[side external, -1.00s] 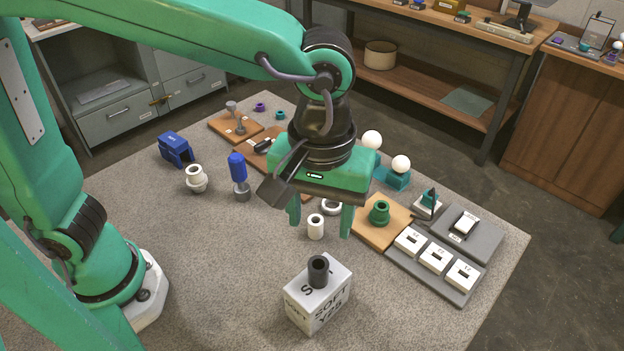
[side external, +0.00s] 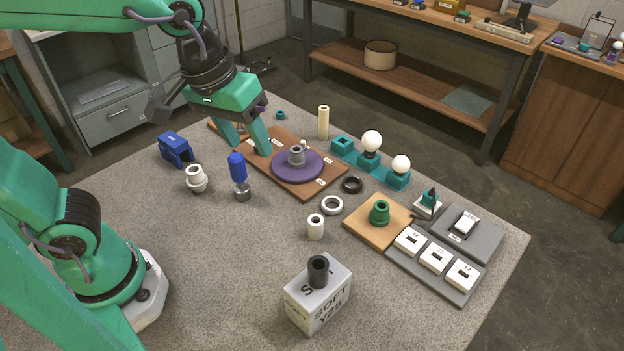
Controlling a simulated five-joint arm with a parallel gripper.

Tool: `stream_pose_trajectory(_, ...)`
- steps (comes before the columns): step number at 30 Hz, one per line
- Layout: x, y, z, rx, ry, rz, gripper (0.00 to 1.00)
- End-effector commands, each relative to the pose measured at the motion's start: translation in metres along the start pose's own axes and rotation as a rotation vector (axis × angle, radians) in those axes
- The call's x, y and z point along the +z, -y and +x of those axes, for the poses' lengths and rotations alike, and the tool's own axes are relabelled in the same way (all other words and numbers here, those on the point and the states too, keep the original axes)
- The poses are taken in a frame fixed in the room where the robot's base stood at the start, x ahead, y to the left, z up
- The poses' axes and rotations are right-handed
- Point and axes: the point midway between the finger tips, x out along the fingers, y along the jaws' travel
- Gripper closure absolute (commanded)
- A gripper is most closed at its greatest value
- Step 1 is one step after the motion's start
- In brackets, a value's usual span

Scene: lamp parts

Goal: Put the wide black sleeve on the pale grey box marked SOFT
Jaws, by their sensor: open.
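A black sleeve (side external: 318,271) stands upright on top of the pale grey box (side external: 317,304) marked SOFT at the front of the table. Its open end faces up. My gripper (side external: 243,141) is open, far from the box, over the left end of the long brown board at the back left. Its fingers point down, and I cannot see anything held between them. The fingers hide part of that board.
A purple disc (side external: 297,166) with a grey fitting lies on the brown board (side external: 322,190). Bare mat (side external: 225,255) surrounds the box's left side.

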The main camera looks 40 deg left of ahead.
Motion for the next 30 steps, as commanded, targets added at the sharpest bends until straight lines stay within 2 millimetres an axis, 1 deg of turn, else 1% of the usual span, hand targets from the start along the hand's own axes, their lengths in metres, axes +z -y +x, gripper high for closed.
stream_pose_trajectory(1, 0.000, 0.016, -0.003, 0.003, -0.031, 0.013, 0.49)
stream_pose_trajectory(6, 0.005, 0.060, -0.009, -0.008, -0.129, 0.103, 0.49)
stream_pose_trajectory(9, 0.010, 0.080, -0.010, -0.026, -0.177, 0.151, 0.49)
stream_pose_trajectory(12, 0.014, 0.095, -0.011, -0.046, -0.213, 0.191, 0.49)
stream_pose_trajectory(15, 0.017, 0.104, -0.011, -0.061, -0.236, 0.217, 0.49)
stream_pose_trajectory(18, 0.019, 0.108, -0.011, -0.068, -0.245, 0.232, 0.49)
stream_pose_trajectory(30, 0.019, 0.108, -0.010, -0.069, -0.246, 0.237, 0.49)
